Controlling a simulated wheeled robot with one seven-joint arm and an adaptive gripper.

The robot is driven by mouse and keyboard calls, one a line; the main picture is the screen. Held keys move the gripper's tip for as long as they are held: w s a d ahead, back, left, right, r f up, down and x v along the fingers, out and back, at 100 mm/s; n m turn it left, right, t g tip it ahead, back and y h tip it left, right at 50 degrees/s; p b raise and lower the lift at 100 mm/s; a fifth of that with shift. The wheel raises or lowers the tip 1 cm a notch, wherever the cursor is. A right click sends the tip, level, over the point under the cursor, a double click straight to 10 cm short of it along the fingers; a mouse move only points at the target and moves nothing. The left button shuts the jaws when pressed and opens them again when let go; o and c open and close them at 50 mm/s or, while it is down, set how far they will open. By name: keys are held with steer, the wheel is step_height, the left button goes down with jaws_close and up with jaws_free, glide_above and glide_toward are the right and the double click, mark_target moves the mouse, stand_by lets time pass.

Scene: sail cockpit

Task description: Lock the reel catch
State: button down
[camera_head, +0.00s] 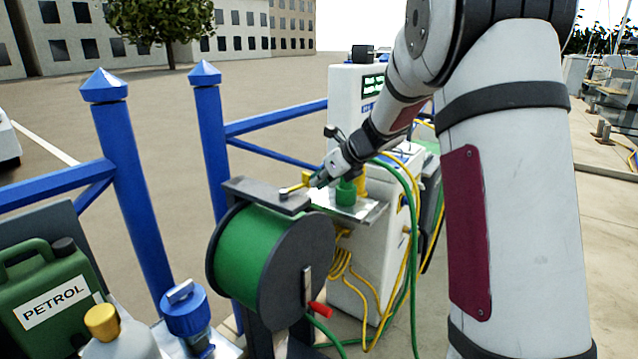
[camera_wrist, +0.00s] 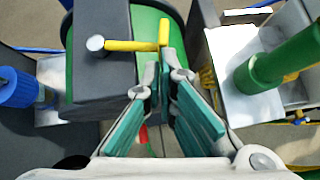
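The hose reel (camera_head: 253,248) has a green drum between dark flanges, with a red crank handle at its lower right. On its dark top bracket (camera_wrist: 102,70) sits the reel catch, a yellow lever (camera_wrist: 130,45) on a silver round pivot (camera_wrist: 95,43). The lever points right and ends in a short crosswise yellow bar. The catch also shows small in the head view (camera_head: 296,187). My gripper (camera_wrist: 166,55) has its fingertips close together, right at the lever's free end. I cannot tell whether they clasp it or only touch it. The head view shows my gripper at the catch from the right.
A green cylinder (camera_wrist: 285,62) on a metal shelf stands close right of my gripper. A white pump with a display (camera_head: 355,85) and loose yellow and green hoses is behind. Blue posts (camera_head: 135,190), a petrol can (camera_head: 50,295) and a blue-capped container (camera_head: 185,310) are left.

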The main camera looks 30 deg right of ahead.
steer(key=shift+w+d+n+y+p, duration=0.15)
steer(key=shift+w+n+y+p, duration=0.35)
steer(key=shift+w, duration=0.45)
